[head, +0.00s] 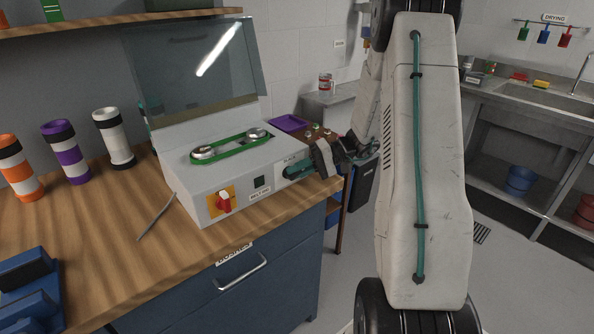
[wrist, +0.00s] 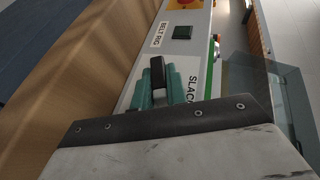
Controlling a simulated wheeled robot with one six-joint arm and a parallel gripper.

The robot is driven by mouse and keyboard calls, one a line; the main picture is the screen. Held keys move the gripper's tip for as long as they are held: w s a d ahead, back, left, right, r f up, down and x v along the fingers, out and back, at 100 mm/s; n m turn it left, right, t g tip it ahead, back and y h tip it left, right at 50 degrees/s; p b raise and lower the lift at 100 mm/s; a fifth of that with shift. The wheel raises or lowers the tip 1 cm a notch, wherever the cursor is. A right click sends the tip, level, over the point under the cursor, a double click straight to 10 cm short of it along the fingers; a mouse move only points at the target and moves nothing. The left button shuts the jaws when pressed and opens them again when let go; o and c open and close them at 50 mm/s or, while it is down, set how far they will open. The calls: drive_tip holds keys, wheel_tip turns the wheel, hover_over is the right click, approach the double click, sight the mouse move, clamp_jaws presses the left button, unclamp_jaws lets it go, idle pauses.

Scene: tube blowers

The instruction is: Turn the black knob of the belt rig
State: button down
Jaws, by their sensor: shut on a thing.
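The belt rig (head: 240,178) is a pale grey box on the wooden bench, with a green belt (head: 230,148) over two pulleys on top. My gripper (head: 292,172) reaches its front panel from the right, at the panel's right end. In the wrist view the teal fingers of my gripper (wrist: 158,84) are shut on the black knob (wrist: 157,66), one on each side. The knob's lower part is hidden by the fingers. A label beside it starts "SLAC"; the rest is covered. In the head view my gripper hides the knob.
A red switch on a yellow plate (head: 221,201) and a dark square (head: 260,182) sit left of my gripper on the panel. A clear raised cover (head: 195,70) stands behind the belt. A thin grey rod (head: 157,216) and several striped cylinders (head: 66,150) are on the bench to the left.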

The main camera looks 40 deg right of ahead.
drive_tip(key=shift+f+m+y, duration=0.25)
drive_tip(key=shift+m+y, duration=0.15)
drive_tip(key=shift+y, duration=0.7)
drive_tip(key=shift+t, duration=0.3)
drive_tip(key=c, duration=1.4)
unclamp_jaws()
drive_tip(key=shift+v, duration=3.95)
drive_tip(key=shift+f, duration=0.1)
